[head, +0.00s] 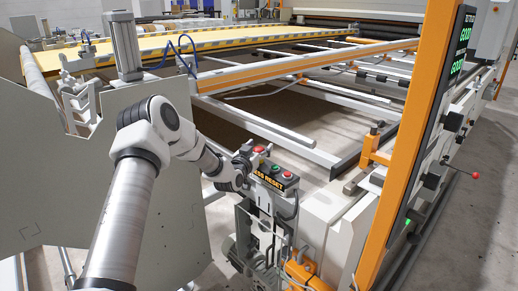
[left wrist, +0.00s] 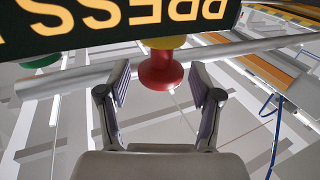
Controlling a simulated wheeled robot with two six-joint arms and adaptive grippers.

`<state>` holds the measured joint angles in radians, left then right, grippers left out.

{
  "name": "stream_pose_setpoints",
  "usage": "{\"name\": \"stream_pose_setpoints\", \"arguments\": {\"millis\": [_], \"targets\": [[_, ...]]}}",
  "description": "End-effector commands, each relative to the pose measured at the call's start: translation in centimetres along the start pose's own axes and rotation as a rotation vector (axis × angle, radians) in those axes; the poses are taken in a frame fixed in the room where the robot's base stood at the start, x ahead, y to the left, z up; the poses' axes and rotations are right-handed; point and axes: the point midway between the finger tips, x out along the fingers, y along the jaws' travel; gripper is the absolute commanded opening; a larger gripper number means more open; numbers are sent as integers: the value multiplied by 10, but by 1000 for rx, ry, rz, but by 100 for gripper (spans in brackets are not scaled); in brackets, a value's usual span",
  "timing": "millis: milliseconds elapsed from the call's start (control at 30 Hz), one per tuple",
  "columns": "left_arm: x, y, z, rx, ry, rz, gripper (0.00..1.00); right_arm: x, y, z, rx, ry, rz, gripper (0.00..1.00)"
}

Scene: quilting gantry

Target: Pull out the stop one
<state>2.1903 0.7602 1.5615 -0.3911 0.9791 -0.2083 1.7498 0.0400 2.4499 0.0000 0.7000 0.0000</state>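A small control box (head: 272,181) with a dark label lettered in yellow stands on a post in the middle of the head view. A red mushroom-shaped stop button (head: 259,149) is on its top at the left end. In the left wrist view the red stop button (left wrist: 160,71) has a yellow collar and shows between the fingertips, with gaps on both sides. My left gripper (left wrist: 160,88) is open around it, its fingers not visibly touching it. In the head view my left gripper (head: 243,160) is beside the box, partly hidden. My right gripper is not in view.
A green button (left wrist: 40,60) is near the red one. An orange upright with a display (head: 459,45) and a red-knobbed lever (head: 474,175) stand at the right. A large grey panel (head: 60,150) fills the left. The quilting frame's rails (head: 290,75) stretch behind.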

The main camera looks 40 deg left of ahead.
Motion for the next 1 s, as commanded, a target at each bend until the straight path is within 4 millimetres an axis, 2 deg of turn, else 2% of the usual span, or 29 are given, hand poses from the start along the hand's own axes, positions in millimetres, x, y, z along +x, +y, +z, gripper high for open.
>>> {"name": "stream_pose_setpoints", "arguments": {"millis": [267,367,600,700,833,1000], "targets": [[-5,-1,1,-1,-2,-1,64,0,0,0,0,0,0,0],[-19,-1,2,-4,-4,-1,64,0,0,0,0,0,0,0],[-81,-2,1,-12,-2,-3,64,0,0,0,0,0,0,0],[-102,-2,1,-10,-1,-4,64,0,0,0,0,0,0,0],[-116,0,0,-5,-1,-1,64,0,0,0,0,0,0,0],[-120,0,1,1,-1,1,64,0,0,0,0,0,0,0]]}}
